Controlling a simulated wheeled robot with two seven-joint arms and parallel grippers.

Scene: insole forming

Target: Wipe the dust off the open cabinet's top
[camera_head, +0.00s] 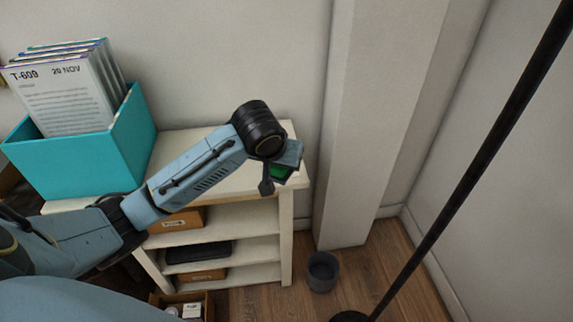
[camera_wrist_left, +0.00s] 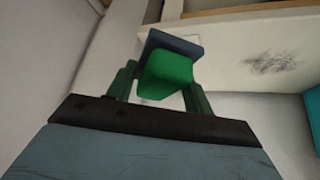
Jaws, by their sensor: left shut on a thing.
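The open cabinet's white top (camera_head: 190,139) runs along the wall, with open shelves below it. My left gripper (camera_head: 279,171) is over the top's right end, shut on a green block with a grey-blue pad (camera_head: 290,154), likely a wiping tool. In the left wrist view the green block (camera_wrist_left: 165,72) sits between the fingers, its grey-blue pad toward the cabinet. A dark dust smudge (camera_wrist_left: 272,63) lies on the white top (camera_wrist_left: 235,72) there, to the right of the pad and apart from it. My arm covers part of the top in the head view. My right gripper is not in view.
A turquoise box (camera_head: 83,160) of papers stands on the top's left part. A pillar (camera_head: 375,110) rises right of the cabinet. A grey bin (camera_head: 322,271) stands on the floor, and a black pole (camera_head: 465,160) slants across the right. Shelves hold boxes and a black case (camera_head: 198,251).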

